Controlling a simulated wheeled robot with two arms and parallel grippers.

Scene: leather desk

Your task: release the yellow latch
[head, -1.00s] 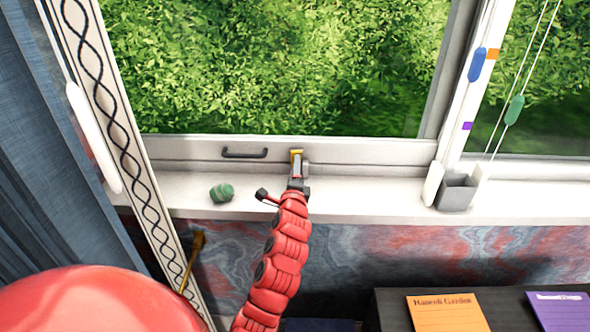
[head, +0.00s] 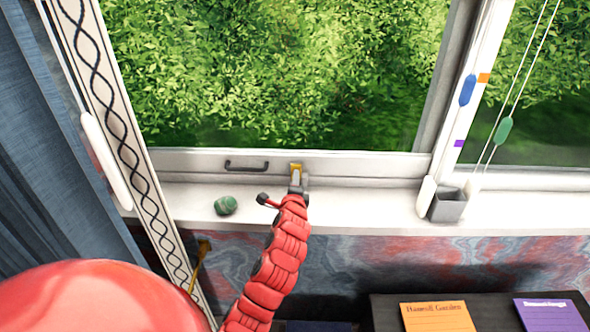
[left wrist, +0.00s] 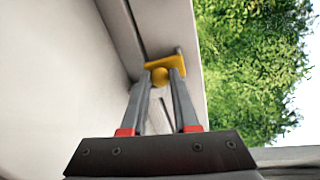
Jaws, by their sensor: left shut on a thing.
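The yellow latch (head: 296,167) sits on the lower rail of the window frame, just right of a dark bar handle (head: 246,165). My left gripper (head: 296,178) reaches up to it from below, at the end of my red arm. In the left wrist view, the yellow latch (left wrist: 164,72) has a flat top and a rounded knob. The two grey fingers of my left gripper (left wrist: 162,82) are shut on the knob from both sides. The fingertips partly cover the latch in the head view. My right gripper is not in view.
A green stone-like lump (head: 225,205) lies on the white sill (head: 370,208), left of my arm. A grey open box (head: 447,205) stands on the sill at right, below hanging cords. A patterned strip (head: 110,110) and blue curtain (head: 35,170) are at left. Orange (head: 437,316) and purple (head: 548,315) cards lie lower right.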

